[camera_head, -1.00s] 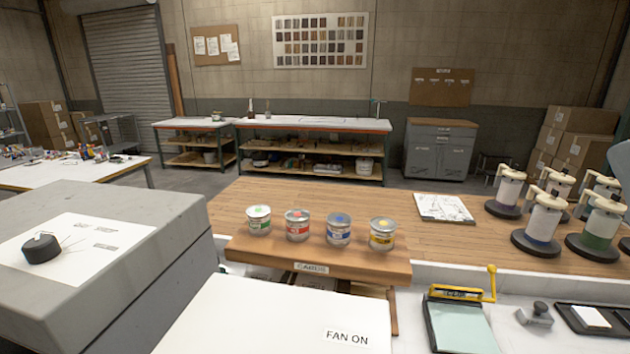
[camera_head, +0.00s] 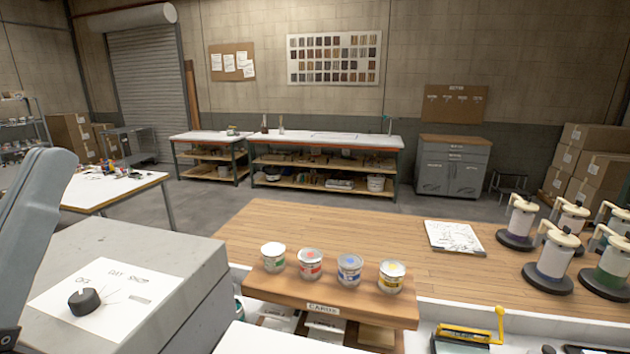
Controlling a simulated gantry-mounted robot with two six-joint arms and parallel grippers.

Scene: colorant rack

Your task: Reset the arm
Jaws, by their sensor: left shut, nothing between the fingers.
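My left arm (camera_head: 38,220) rises at the left edge of the head view, a grey link standing in front of the grey machine housing (camera_head: 170,255). A dark part of it shows at the lower left corner. My left gripper is shut and holds nothing; its fingertips are hard to make out. It is apart from the cans and the bench goods. My right arm and gripper are not in view.
The housing bears a dark knob (camera_head: 84,301) on a white panel. Several small paint cans (camera_head: 310,263) stand on the wooden card rack (camera_head: 400,308). Pump dispensers (camera_head: 551,258) crowd the right. The wooden bench top (camera_head: 350,228) is mostly clear behind the cans.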

